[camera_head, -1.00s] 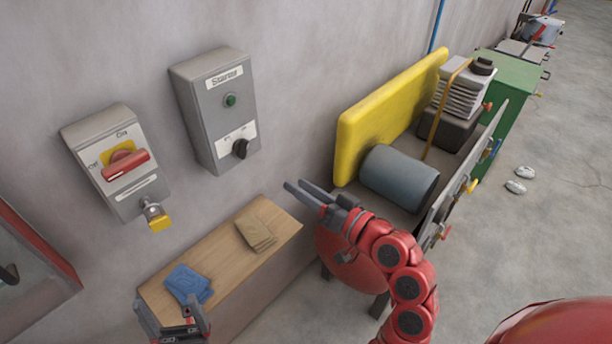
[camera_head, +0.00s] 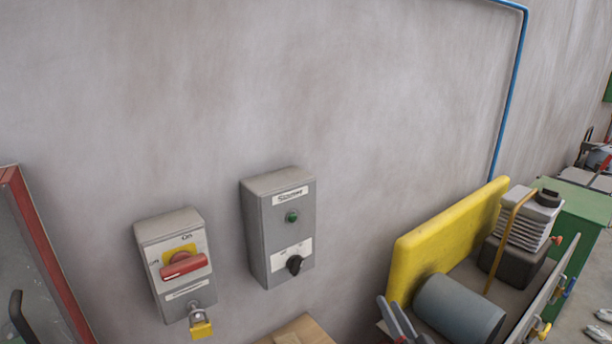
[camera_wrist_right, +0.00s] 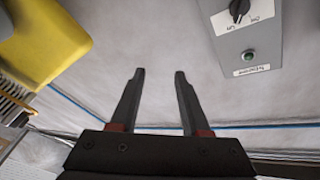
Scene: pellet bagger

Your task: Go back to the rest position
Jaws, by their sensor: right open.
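My right gripper (camera_head: 392,318) shows at the bottom edge of the head view, in front of the grey cylinder. In the right wrist view its two dark fingers (camera_wrist_right: 158,75) stand apart with nothing between them. The grey starter box (camera_head: 278,228), with a green button and a black knob, is on the wall to its left; it also shows in the right wrist view (camera_wrist_right: 243,38), upside down and apart from the fingers. My left gripper is not in the head view.
An isolator box (camera_head: 176,262) with a red handle and a yellow padlock (camera_head: 201,330) is on the wall at left. A yellow guard (camera_head: 448,240) and a grey cylinder (camera_head: 460,308) are at lower right. A wooden top (camera_head: 300,331) shows at the bottom edge.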

